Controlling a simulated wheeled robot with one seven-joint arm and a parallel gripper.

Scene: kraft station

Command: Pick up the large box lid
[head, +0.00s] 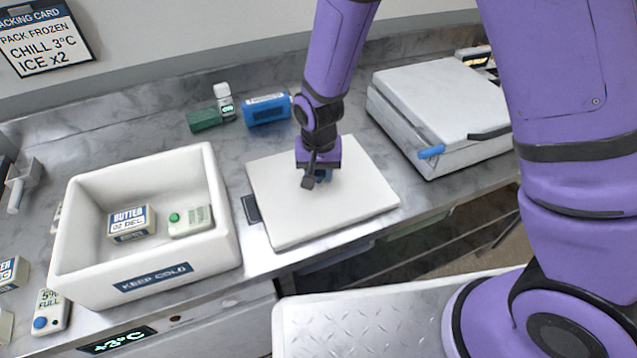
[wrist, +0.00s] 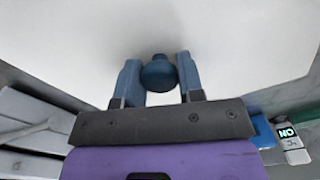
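The large box lid is a flat white square panel (head: 285,215) lying on the counter to the right of the white box (head: 85,277). It fills most of the wrist view (wrist: 235,45) and has a round blue knob (wrist: 159,74) in its middle. My gripper (head: 318,178) points down over the middle of the lid. In the wrist view its two blue fingers (wrist: 159,80) stand on either side of the knob, with no clear gap. The lid appears flat on the counter. My gripper hides most of the knob in the head view.
The open white box holds a butter pack (head: 131,223) and a white carton with a green cap (head: 190,221). A closed white case with a blue handle (head: 440,97) stands at right.

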